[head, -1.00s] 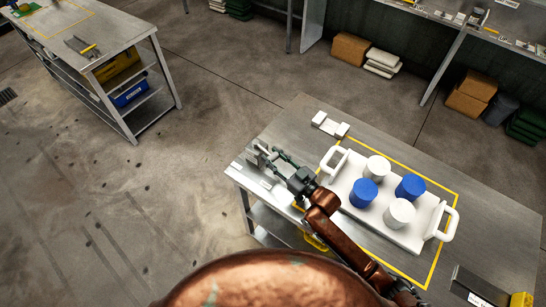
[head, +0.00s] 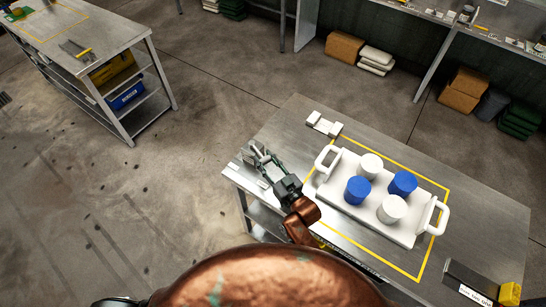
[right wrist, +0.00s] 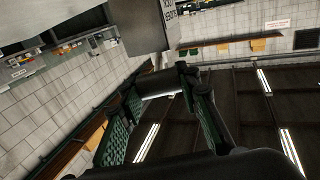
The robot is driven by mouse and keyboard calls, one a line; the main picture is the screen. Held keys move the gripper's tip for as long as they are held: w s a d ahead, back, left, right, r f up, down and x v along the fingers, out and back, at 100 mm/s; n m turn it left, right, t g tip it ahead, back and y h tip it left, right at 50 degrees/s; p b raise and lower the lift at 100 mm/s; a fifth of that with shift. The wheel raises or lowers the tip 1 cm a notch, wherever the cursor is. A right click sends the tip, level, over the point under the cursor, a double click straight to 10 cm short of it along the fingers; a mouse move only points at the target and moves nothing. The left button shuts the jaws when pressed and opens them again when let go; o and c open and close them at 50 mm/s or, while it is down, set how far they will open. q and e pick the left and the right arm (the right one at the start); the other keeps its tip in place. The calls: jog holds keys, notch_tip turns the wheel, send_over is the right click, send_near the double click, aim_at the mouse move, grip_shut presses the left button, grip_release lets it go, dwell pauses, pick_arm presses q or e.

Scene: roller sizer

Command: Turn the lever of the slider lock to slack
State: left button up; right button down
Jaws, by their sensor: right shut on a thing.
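The slider lock (head: 249,156) is a small grey metal fixture at the left corner of the near table. My right gripper (head: 264,163), with dark green fingers, reaches it from the front right and is shut on its lever. In the right wrist view, the fingers (right wrist: 160,105) stand either side of a pale bar, the lever (right wrist: 159,86), at their tips. The lever's exact angle is too small to tell and partly hidden by the fingers.
A white tray (head: 330,187) with blue and white cylinders stands inside a yellow outline to the right of the gripper. A white bracket (head: 323,125) lies behind it. A dark box (head: 470,283) is at the table's right end. Open floor lies left of the table.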

jog(key=shift+s+a+m+t+h+p, duration=0.2)
jog(key=shift+a+m+t+h+p, duration=0.1)
jog(key=shift+m+t+h, duration=0.15)
jog(key=c, duration=1.4)
grip_release()
jog(key=shift+d, duration=0.1)
jog(key=v, duration=1.2)
jog(key=shift+r, duration=0.1)
jog(key=shift+c, duration=0.2)
